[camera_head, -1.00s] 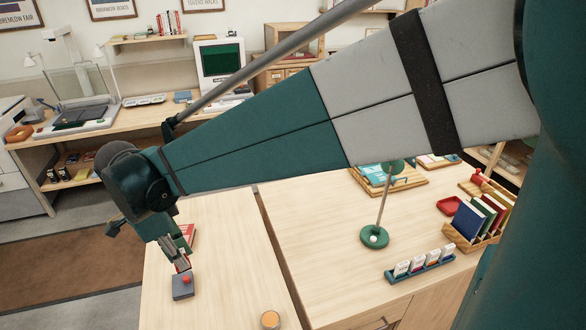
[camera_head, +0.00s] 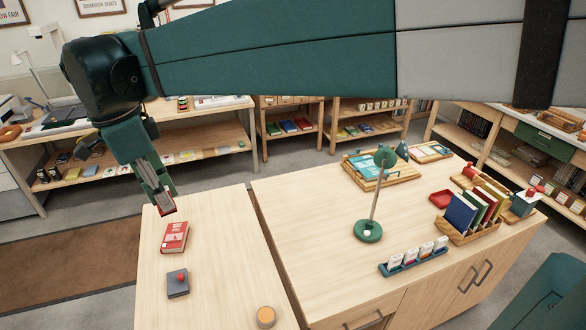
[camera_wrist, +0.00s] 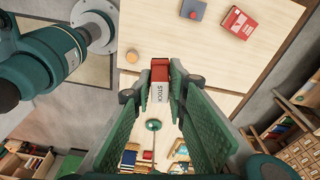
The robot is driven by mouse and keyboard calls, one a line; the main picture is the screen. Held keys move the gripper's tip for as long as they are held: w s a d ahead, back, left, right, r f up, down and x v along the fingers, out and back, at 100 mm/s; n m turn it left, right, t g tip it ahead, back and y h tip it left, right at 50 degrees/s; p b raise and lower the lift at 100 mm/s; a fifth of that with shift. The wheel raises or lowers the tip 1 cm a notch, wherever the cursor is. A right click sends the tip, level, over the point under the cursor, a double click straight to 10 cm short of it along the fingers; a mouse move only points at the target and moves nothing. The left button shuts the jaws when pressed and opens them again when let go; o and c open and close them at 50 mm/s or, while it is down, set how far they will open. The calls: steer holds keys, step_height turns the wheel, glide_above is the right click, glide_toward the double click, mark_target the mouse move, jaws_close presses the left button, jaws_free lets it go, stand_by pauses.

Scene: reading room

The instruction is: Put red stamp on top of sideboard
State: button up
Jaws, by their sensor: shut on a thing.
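My gripper (camera_head: 160,205) is shut on the red stamp (camera_wrist: 160,72), which has a red end and a white side lettered "STOCK". In the head view the stamp's red tip (camera_head: 168,204) shows between the fingers, above the far end of the left pale wooden table (camera_head: 225,225). The fingers hide part of the stamp. To the right stands a wooden cabinet (camera_head: 300,245) with drawers and doors. A long shelf unit with a green drawer (camera_head: 541,140) is at the far right. I cannot tell which piece is the sideboard.
A red book (camera_head: 174,238), a grey block with a red knob (camera_head: 177,284) and an orange-topped round pot (camera_head: 266,317) are on the left table. A green lamp (camera_head: 368,230), a label rack (camera_head: 413,256) and a book rack (camera_head: 470,232) stand on the cabinet.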

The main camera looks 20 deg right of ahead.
steer(key=w+d, duration=0.6)
steer(key=d, duration=0.7)
steer(key=w+d+n, duration=0.1)
steer(key=w+d, duration=0.5)
steer(key=d, duration=0.7)
steer(key=w+d, duration=0.7)
steer(key=d, duration=0.6)
steer(key=s+d, duration=0.3)
steer(key=d, duration=1.2)
steer(key=s+d+n, duration=0.1)
steer(key=s+d, duration=0.2)
steer(key=d, duration=1.2)
steer(key=s+d, duration=0.3)
steer(key=d, duration=1.2)
step_height(320, 180, down, 26)
steer(key=shift+w, duration=0.15)
step_height(320, 180, down, 14)
steer(key=shift+r+b, duration=0.25)
steer(key=shift+b, duration=0.1)
steer(key=shift+f, duration=0.1)
